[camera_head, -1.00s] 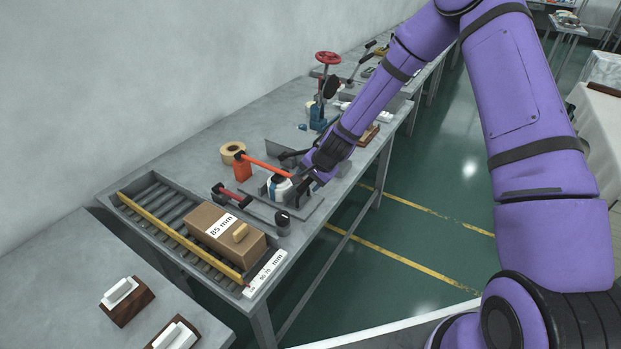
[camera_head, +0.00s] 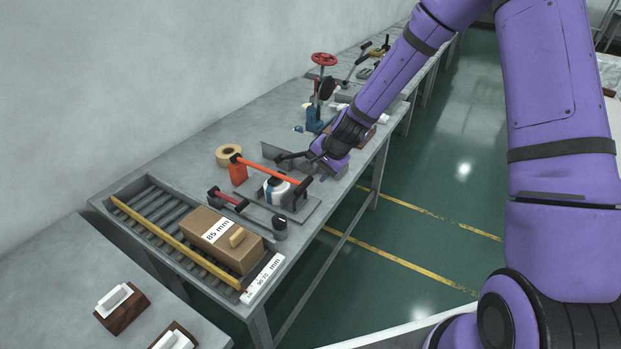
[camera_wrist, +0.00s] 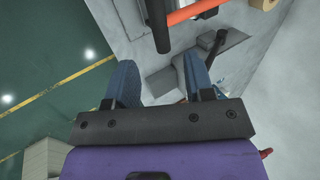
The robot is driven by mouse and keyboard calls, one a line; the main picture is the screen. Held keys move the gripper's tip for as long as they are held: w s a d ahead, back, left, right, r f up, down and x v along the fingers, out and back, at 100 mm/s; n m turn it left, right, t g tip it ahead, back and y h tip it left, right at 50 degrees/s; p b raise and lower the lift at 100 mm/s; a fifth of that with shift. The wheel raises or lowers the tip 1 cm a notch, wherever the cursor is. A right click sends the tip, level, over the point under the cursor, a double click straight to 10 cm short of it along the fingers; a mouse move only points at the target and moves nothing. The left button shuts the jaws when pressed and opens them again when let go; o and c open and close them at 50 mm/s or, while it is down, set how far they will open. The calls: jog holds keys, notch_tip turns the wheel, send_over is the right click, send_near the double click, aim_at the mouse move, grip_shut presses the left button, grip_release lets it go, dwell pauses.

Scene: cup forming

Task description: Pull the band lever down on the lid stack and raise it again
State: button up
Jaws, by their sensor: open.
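The band lever (camera_head: 272,170) is an orange-red bar running from an orange post (camera_head: 238,172) to a black crosswise grip (camera_head: 302,188). It passes above the white-and-blue lid stack (camera_head: 276,190) on a grey plate. In the head view the bar slopes slightly down to the right. My gripper (camera_head: 326,173) is beyond the grip to the right, apart from it, its fingers partly hidden. In the wrist view my gripper (camera_wrist: 162,78) is open with nothing between its blue fingers. The lever's bar (camera_wrist: 195,12) and black grip (camera_wrist: 158,25) show at the top; the lid stack is not seen there.
A black-handled tool on a grey base (camera_wrist: 218,42) stands close to my fingers. A tape roll (camera_head: 229,155), a small red-and-black bar (camera_head: 228,199) and a roller tray with a brown box (camera_head: 222,240) lie nearby. The green floor aisle right of the bench is clear.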

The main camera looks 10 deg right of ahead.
jog(key=shift+v, duration=1.55)
jog(key=shift+w, duration=0.1)
